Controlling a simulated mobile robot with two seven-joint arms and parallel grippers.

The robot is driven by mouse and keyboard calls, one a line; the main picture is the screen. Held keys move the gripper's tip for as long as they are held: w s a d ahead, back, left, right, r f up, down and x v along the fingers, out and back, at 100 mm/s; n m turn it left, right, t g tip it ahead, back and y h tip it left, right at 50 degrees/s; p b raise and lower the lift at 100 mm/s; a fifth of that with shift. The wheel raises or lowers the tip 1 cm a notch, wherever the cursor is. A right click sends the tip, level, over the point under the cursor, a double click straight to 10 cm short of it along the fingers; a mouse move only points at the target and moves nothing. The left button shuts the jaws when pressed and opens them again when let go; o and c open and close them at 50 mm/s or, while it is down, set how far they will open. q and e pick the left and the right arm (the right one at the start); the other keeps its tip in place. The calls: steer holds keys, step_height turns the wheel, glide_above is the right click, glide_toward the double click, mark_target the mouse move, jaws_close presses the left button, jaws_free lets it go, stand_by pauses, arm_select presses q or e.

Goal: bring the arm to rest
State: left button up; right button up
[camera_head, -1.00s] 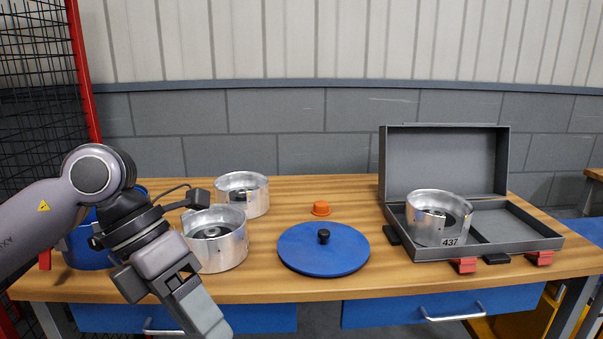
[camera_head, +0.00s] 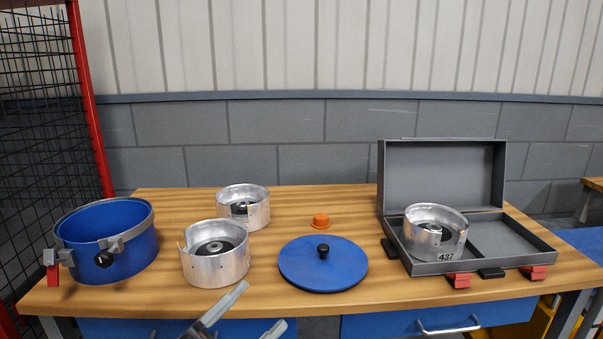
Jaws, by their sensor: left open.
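My left gripper (camera_head: 243,318) shows at the bottom edge, left of centre, in the head view. Its two fingers are apart, with nothing seen between them. It is in front of the table's near edge, below the nearer silver clutch drum (camera_head: 215,254), and looks apart from it. The rest of the left arm is out of the picture. My right gripper is not in view.
On the wooden table (camera_head: 160,210) stand a blue pot (camera_head: 125,247), a second silver drum (camera_head: 243,208), a blue lid (camera_head: 323,265) with a black knob, and an orange cap (camera_head: 320,221). An open grey case (camera_head: 442,168) holds a drum marked 437 (camera_head: 435,232).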

arm_select(q)
steer(key=s+a+f+n+t+y+p, duration=0.1)
steer(key=a+f+n+y, duration=0.3)
steer(key=f+n+y, duration=0.3)
steer(key=s+a+f+n+t+y, duration=0.1)
steer(key=a+f+n+y, duration=0.4)
steer(key=f, duration=0.5)
steer(key=s+a+f+n+g+y, duration=0.2)
steer(key=s+f+g, duration=0.1)
steer(key=s+f, duration=0.3)
steer(key=s+a+f+n+g+y+p, duration=0.1)
steer(key=s+a+f+n+g+y, duration=0.1)
steer(key=s+f, duration=0.4)
steer(key=shift+a+f+n+g+y, duration=0.2)
steer(key=shift+f+n+g+y, duration=0.1)
steer(key=shift+f+n+g, duration=0.3)
